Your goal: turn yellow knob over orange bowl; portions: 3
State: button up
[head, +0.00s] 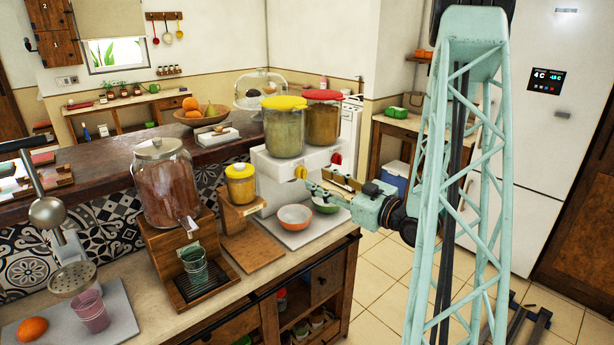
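A white dispenser (262,178) holds a yellow-lidded canister (284,133) and a red-lidded canister (323,122). The yellow knob (300,172) is on its front under the yellow-lidded canister, and the red knob (336,159) is to the right. The orange bowl (295,216) stands on a grey tray below the yellow knob. My gripper (314,186) reaches in from the right, with its tips close to the yellow knob. Whether they touch it, and how far the fingers are apart, I cannot tell.
A green bowl (326,204) stands right of the orange bowl, partly behind my gripper. A small yellow jar (240,186) and a large glass dispenser (170,184) stand to the left. A fruit bowl (202,117) and cake dome (260,90) are behind.

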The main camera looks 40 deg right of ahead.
aim_at(306, 174)
jog(key=shift+w+a, duration=0.15)
jog(key=shift+w, duration=3)
jog(key=c, duration=0.8)
